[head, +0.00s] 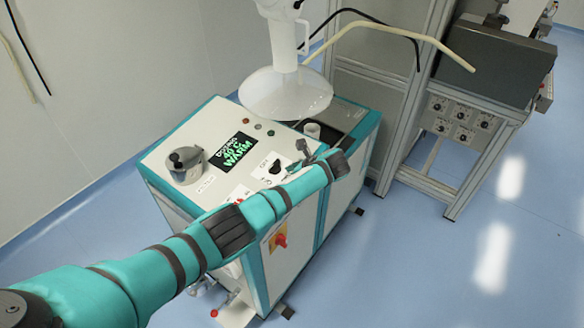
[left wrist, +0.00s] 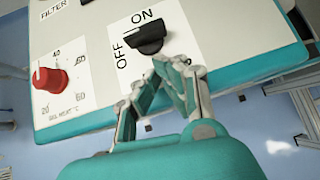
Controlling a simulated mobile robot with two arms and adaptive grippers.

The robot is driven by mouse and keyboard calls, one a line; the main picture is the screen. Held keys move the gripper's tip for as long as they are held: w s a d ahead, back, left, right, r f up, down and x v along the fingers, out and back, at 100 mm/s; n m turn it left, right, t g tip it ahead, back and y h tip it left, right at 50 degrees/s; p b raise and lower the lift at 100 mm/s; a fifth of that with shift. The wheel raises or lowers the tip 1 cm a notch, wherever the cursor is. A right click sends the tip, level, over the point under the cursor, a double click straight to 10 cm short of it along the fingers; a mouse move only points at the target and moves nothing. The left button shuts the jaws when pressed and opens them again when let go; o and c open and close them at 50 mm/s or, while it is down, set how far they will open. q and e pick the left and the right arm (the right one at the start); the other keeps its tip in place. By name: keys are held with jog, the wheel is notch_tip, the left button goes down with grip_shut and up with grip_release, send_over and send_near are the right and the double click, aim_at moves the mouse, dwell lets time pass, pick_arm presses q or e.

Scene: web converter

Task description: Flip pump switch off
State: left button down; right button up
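The pump switch (left wrist: 149,37) is a black rotary knob on a white label with OFF at its left and ON above it. It also shows in the head view as a small dark knob (head: 277,168) on the machine's top panel, just behind my left arm. In the left wrist view my left gripper (left wrist: 158,72) has its fingertips together just below the knob, close to its near side. I cannot tell whether they touch it. Nothing shows between the fingers. The knob's exact setting is hard to read. My right gripper is not in view.
A red dial (left wrist: 49,80) sits left of the switch. The panel also holds a display (head: 231,151) and a grey metal pot (head: 185,165). A white hood (head: 286,94) hangs over the machine's back. A metal frame with a grey box (head: 492,68) stands at right. Open blue floor lies beyond.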

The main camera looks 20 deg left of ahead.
pick_arm(q)
jog(key=b+v, duration=0.1)
jog(key=v, duration=0.9)
jog(key=shift+w+d, duration=0.2)
jog(key=shift+w, duration=0.2)
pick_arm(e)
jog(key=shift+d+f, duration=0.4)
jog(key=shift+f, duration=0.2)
pick_arm(q)
jog(key=shift+r, duration=0.1)
